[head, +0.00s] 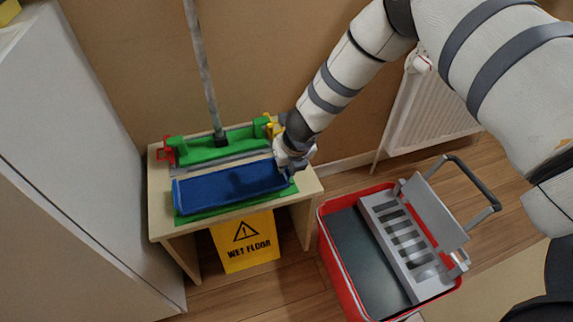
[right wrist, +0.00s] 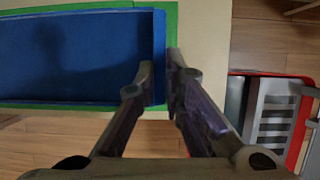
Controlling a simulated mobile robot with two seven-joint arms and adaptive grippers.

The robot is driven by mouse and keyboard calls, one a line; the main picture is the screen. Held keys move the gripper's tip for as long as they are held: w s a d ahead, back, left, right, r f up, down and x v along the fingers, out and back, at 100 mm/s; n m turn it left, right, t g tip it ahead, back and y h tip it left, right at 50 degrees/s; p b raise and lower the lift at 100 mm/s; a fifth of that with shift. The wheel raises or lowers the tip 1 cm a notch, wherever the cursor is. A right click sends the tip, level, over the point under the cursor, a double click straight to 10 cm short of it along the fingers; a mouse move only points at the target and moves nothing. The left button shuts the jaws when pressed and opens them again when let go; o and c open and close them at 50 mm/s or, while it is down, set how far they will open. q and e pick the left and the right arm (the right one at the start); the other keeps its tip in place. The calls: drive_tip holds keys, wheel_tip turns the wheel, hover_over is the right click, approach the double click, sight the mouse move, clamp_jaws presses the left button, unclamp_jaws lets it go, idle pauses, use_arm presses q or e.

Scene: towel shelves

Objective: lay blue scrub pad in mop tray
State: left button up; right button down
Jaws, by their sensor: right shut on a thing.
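A blue rectangular tray (head: 215,193) with a raised rim lies over a green sheet (head: 200,216) on a small wooden table. In the right wrist view the blue tray (right wrist: 75,55) fills the upper left, with green around its edge. My right gripper (head: 292,166) is at the tray's right end. In the right wrist view my right gripper (right wrist: 160,65) is shut on the tray's right rim, one finger inside and one outside. I cannot make out a separate blue scrub pad. My left gripper is not in view.
A mop with a grey handle (head: 204,65) and green head (head: 205,149) stands behind the tray. A yellow wet floor sign (head: 246,242) is under the table. A red bucket with a grey wringer (head: 333,262) stands at the right. A white cabinet (head: 60,150) borders the left.

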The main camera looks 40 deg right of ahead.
drive_tip(key=shift+f+b, duration=0.35)
drive_tip(key=shift+f, duration=0.2)
idle(0.4)
drive_tip(key=c, duration=1.6)
unclamp_jaws()
drive_tip(key=shift+r, duration=0.1)
